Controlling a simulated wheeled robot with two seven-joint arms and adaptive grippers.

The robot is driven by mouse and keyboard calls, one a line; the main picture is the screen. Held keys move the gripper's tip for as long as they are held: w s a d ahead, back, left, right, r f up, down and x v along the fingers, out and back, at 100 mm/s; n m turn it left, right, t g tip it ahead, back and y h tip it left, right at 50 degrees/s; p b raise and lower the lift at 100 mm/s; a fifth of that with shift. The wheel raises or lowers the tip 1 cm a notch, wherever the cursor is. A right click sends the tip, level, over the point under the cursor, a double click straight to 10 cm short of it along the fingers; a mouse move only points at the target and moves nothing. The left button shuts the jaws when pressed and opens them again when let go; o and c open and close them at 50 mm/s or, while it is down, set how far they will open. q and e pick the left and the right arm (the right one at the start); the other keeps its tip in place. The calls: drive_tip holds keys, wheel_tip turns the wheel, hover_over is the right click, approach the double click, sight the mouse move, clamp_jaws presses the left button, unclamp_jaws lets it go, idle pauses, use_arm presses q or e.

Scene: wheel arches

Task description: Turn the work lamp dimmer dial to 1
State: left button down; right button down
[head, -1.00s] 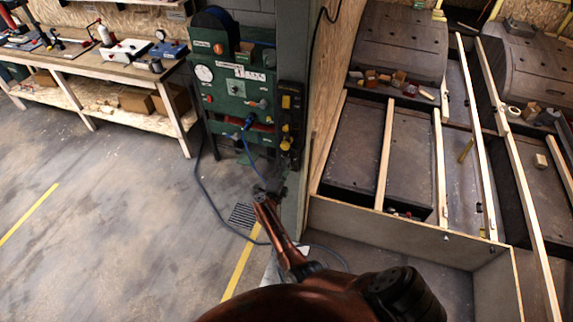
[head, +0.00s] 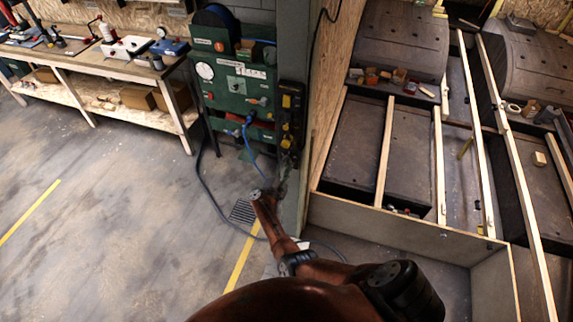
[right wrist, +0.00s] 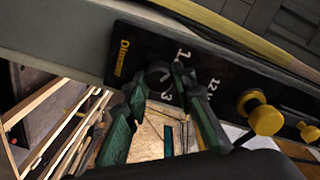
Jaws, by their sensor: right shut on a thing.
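The work lamp dimmer dial (right wrist: 158,74) is a dark round knob on a black panel (right wrist: 215,75) marked "Dimmer" in the right wrist view. White figures, among them 1 and 3, stand around it. My right gripper (right wrist: 159,80) has its green-and-black fingers on either side of the dial and is shut on it. The fingers hide part of the dial and scale, so I cannot tell where it points. In the head view my right gripper (head: 284,168) is at the lower end of the upright black panel (head: 291,105). My left gripper is not in view.
Yellow knobs (right wrist: 264,118) stick out of the panel right of the dial. A green machine (head: 237,88) with a gauge and blue hose stands left of the panel. A wooden-framed bay (head: 390,235) lies to the right. The floor (head: 110,220) at left is clear.

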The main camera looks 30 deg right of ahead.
drive_tip(key=c, duration=1.6)
unclamp_jaws()
